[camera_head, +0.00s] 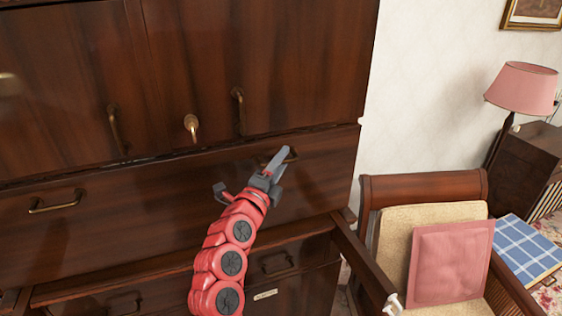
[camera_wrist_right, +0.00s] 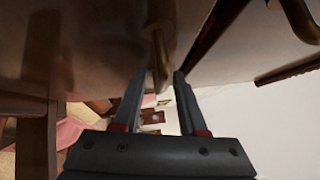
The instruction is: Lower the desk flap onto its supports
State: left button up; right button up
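The desk flap (camera_head: 150,205) is the wide dark wooden front panel with a brass handle at each side, and it stands upright. My right gripper (camera_head: 284,158) is at the flap's right brass handle (camera_head: 293,154). In the right wrist view, a brass handle (camera_wrist_right: 157,45) lies between the tips of my right gripper (camera_wrist_right: 161,80), which stand apart with a gap around it. I cannot tell whether they touch it. The right support (camera_head: 366,265), a wooden arm with a pale knob, sticks out below the flap. My left gripper is out of view.
Upper cabinet doors (camera_head: 250,50) with brass handles stand above the flap. Drawers (camera_head: 295,285) lie below it. An armchair (camera_head: 425,188) with a pink cushion (camera_head: 450,265) stands close at the right, beside the right support. A pink lamp (camera_head: 523,88) stands farther back.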

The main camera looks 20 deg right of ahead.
grip_shut()
dwell(1.2)
